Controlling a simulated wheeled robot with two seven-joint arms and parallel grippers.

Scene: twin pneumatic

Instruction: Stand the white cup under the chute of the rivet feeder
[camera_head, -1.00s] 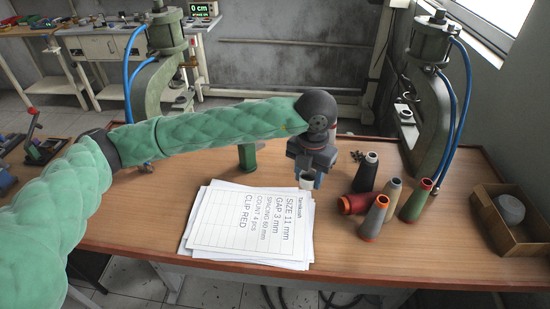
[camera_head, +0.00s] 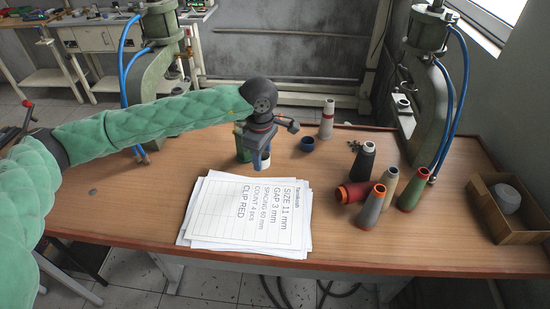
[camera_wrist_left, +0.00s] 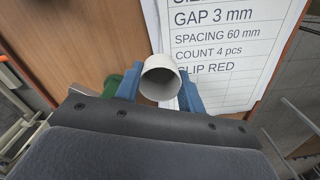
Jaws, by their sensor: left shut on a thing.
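My left gripper (camera_head: 259,152) points down above the table, just behind the paper sheets. It is shut on the white cup (camera_head: 265,161), of which only a small part shows below the fingers. In the left wrist view the white cup (camera_wrist_left: 160,78) sits upright between the blue fingers (camera_wrist_left: 160,88), its open round mouth facing the camera. A green upright device (camera_head: 242,143), probably the rivet feeder, stands close to the gripper's left and is partly hidden by it. Its chute cannot be made out. Whether the cup touches the table cannot be told. My right gripper is out of view.
Printed sheets (camera_head: 222,225) lie at the table's front middle. Several thread cones stand or lie at the right, including a grey one (camera_head: 370,208). Green presses (camera_head: 150,85) flank the table; a cardboard box (camera_head: 520,225) is at right.

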